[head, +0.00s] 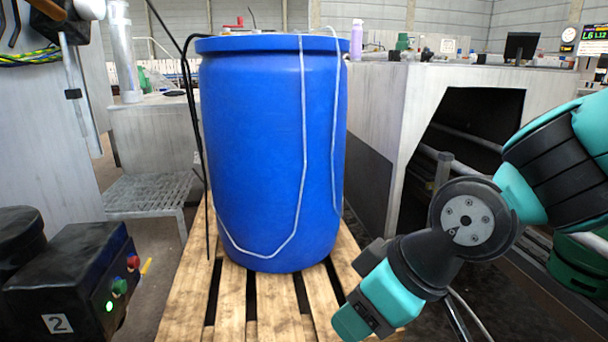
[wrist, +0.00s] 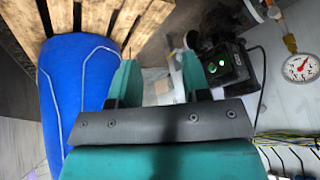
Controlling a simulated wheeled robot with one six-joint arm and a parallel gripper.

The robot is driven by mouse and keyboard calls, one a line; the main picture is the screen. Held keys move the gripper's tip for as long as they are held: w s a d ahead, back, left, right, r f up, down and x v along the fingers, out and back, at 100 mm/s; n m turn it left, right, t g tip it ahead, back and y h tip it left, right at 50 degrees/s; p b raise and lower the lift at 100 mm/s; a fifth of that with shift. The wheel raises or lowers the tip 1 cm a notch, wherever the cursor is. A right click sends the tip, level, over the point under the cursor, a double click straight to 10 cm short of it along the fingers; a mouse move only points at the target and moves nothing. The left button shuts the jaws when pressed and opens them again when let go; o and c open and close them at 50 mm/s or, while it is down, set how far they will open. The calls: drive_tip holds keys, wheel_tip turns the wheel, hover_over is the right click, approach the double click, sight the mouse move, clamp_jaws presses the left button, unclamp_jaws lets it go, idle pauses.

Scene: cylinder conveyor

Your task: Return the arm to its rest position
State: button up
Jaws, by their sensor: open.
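My arm (head: 480,215), teal and black, reaches in from the right edge of the head view and bends down to the lower middle. In the wrist view my gripper (wrist: 159,80) shows its two teal fingers spread apart. Nothing is between the fingertips. In the head view I cannot make out the fingers. The arm is to the right of a large blue barrel (head: 270,150), which stands upright on a wooden pallet (head: 278,312). In the wrist view the barrel (wrist: 82,85) is to the left of the fingers.
A black control box (head: 70,280) marked 2, with a green light, is at lower left; it shows beyond the fingers in the wrist view (wrist: 232,68). A grey machine housing (head: 385,95) stands behind the arm. A metal step (head: 150,192) is left of the barrel. A gauge (wrist: 299,67) is at right.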

drive_tip(key=s+d+r+m+g+h+p, duration=0.2)
drive_tip(key=s+d+r+m+p, duration=0.1)
drive_tip(key=s+d+r, duration=0.45)
wheel_tip(320, 180, up, 35)
drive_tip(key=d+p, duration=0.1)
drive_tip(key=p, duration=3.5)
drive_tip(key=shift+s, duration=0.3)
drive_tip(key=shift+d, duration=0.1)
